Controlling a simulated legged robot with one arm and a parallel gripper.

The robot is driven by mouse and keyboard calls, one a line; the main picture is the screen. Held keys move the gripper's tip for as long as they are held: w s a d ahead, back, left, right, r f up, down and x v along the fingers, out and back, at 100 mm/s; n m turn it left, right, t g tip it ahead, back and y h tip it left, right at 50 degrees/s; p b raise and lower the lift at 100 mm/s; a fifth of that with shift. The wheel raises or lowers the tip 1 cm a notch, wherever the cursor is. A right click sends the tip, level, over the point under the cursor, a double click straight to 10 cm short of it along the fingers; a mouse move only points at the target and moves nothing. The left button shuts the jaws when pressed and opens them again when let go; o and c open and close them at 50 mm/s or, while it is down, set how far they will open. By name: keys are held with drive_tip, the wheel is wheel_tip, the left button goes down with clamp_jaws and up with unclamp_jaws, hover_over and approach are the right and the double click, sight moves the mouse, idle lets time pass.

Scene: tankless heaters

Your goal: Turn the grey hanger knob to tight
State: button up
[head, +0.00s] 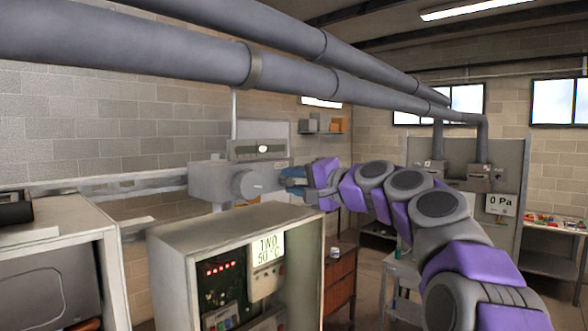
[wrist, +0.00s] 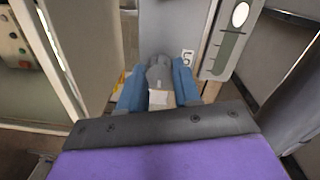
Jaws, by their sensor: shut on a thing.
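The grey hanger knob (wrist: 158,74) shows in the wrist view between the two blue fingers of my gripper (wrist: 159,69). The fingers lie on either side of it, and my gripper is shut on it. In the head view my gripper (head: 292,182) reaches from the right to the right side of a grey box (head: 208,182). The knob is hidden or too small to make out there. How far the knob is turned cannot be told.
A cabinet (head: 175,262) with a lit display stands in front, below my gripper. Thick grey pipes (head: 180,62) run overhead. A round grey disc (head: 246,185) is on the box's front. In the wrist view a small white label (wrist: 187,58) sits beside the knob.

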drive_tip(key=m+p, duration=0.3)
drive_tip(key=p, duration=0.1)
drive_tip(key=shift+m, duration=0.4)
drive_tip(key=shift+f+p, duration=0.15)
drive_tip(key=shift+p, duration=0.15)
drive_tip(key=shift+w+f+m, duration=0.1)
drive_tip(key=shift+f+m, duration=0.05)
drive_tip(key=shift+m, duration=0.15)
drive_tip(key=o, duration=1.1)
drive_tip(key=shift+w+d, duration=0.15)
drive_tip(key=shift+w, duration=0.05)
drive_tip(key=shift+c, duration=0.2)
drive_tip(key=shift+s, duration=0.2)
